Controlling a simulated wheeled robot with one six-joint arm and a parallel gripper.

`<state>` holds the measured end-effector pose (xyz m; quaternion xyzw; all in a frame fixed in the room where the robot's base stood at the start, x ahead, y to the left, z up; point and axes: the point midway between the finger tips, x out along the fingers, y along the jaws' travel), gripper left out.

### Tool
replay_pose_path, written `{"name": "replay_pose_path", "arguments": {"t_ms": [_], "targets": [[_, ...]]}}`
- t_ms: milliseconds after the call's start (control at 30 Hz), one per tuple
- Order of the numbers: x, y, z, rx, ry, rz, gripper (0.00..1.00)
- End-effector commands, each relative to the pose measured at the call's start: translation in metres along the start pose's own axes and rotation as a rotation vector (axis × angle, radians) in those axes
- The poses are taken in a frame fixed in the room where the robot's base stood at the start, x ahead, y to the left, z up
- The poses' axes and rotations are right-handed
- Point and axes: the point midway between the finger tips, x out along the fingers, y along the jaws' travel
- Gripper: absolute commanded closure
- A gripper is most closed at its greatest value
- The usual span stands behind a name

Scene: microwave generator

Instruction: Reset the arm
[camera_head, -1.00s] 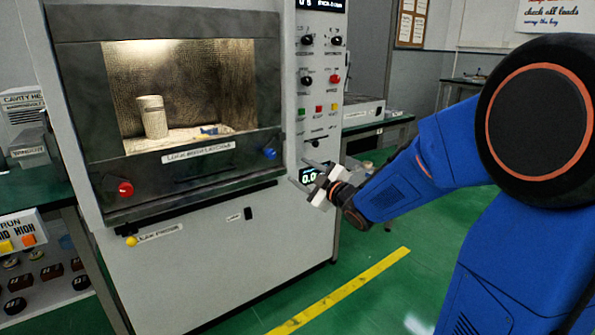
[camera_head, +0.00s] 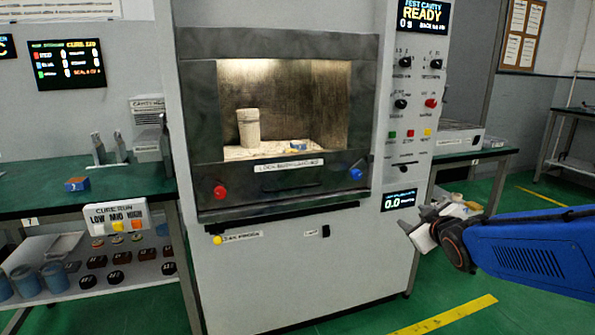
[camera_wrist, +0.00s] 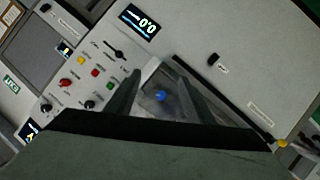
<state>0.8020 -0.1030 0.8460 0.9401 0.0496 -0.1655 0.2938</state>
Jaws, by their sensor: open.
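My gripper (camera_head: 425,222) is open and empty at the right of the head view, in front of the lower right side of the microwave generator (camera_head: 290,265). In the wrist view my gripper (camera_wrist: 165,75) shows its two fingers spread apart, with the machine's front and a blue knob seen between them. My blue arm enters from the right edge of the head view. The machine's cavity window (camera_head: 310,100) is lit, and a pale cylinder (camera_head: 248,128) and a small blue item (camera_head: 298,146) show inside. The upper screen (camera_head: 422,17) reads READY.
A red knob (camera_head: 219,192) and a blue knob (camera_head: 355,174) sit below the window. The control panel (camera_head: 412,100) is close to my gripper's side. A green bench (camera_head: 120,188) stands at left, with a shelf of parts below. Green floor is open at right.

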Motion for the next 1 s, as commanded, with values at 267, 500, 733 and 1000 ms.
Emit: {"name": "replay_pose_path", "arguments": {"t_ms": [267, 500, 733, 1000], "targets": [[-0.085, -0.026, 0.054, 0.222, -0.294, -0.039, 0.52], [-0.171, -0.074, 0.098, 0.411, -0.540, -0.124, 0.52], [-0.241, -0.117, 0.126, 0.533, -0.721, -0.215, 0.52], [-0.266, -0.133, 0.134, 0.568, -0.784, -0.251, 0.52]]}}
